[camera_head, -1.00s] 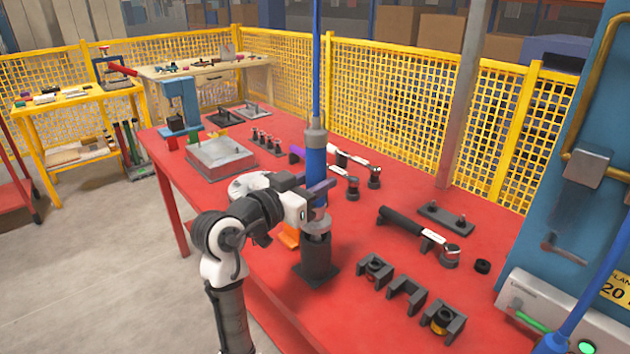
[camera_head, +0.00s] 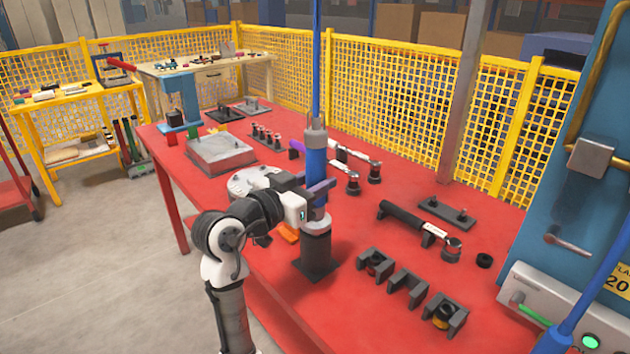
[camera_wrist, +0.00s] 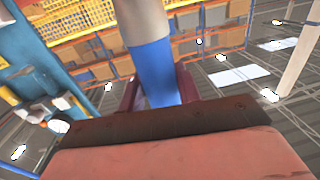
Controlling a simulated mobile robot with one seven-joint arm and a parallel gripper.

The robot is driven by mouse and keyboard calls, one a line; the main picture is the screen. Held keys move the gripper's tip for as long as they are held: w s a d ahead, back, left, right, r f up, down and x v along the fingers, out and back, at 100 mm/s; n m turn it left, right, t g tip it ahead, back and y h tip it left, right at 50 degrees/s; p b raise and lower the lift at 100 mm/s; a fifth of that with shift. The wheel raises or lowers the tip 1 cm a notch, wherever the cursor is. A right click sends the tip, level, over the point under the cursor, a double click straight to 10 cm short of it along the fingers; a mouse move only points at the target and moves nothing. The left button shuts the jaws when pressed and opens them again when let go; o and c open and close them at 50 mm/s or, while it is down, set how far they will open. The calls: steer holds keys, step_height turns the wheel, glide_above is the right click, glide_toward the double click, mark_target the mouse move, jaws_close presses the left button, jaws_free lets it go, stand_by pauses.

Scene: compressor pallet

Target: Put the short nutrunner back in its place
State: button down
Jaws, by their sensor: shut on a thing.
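The short nutrunner (camera_head: 315,160) is a blue upright cylinder with a grey collar on top, hanging on a blue line. My gripper (camera_head: 318,189) is shut around its blue body from the left. The nutrunner's lower end is at the mouth of a dark round holder (camera_head: 317,250) on a square base near the table's front edge. I cannot tell how far it sits inside. In the wrist view the blue body (camera_wrist: 157,75) stands between the two purple fingers, with the grey collar above it.
The red table (camera_head: 350,305) carries a torque wrench (camera_head: 405,217) and several dark cradle blocks (camera_head: 407,288) to the right. A grey plate (camera_head: 220,153) lies to the left. A blue post unit (camera_head: 580,150) stands at the right edge.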

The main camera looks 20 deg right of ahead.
steer(key=shift+f+b, duration=0.35)
steer(key=shift+f, duration=0.05)
steer(key=c, duration=0.9)
jaws_free()
steer(key=shift+s, duration=0.1)
steer(key=shift+f, duration=0.15)
steer(key=b+v, duration=0.2)
steer(key=v, duration=1.2)
steer(key=shift+d, duration=0.1)
